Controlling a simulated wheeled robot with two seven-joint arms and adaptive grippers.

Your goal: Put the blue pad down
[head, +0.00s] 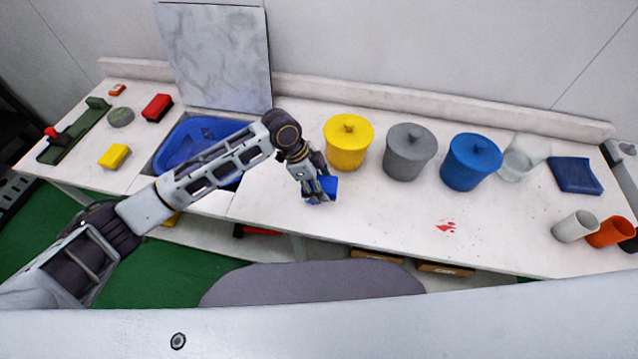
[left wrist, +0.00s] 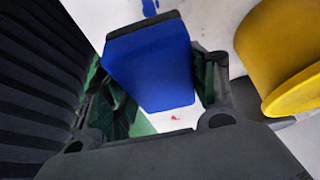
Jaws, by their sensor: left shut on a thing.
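The blue pad (head: 328,186) is in my left gripper (head: 318,190), near the front part of the white table and in front of the yellow lidded pot. In the left wrist view the blue pad (left wrist: 150,65) is a blue block with a dark strip along one end, held between the fingers of the left gripper (left wrist: 155,95). The left gripper is shut on it. I cannot tell whether the pad touches the table. My right gripper is not in view.
Yellow (head: 348,145), grey (head: 409,155) and blue (head: 470,165) lidded pots stand in a row. A blue sink (head: 165,160) lies left. Red marks (head: 446,227) are on the table (head: 390,217), with clear room around them.

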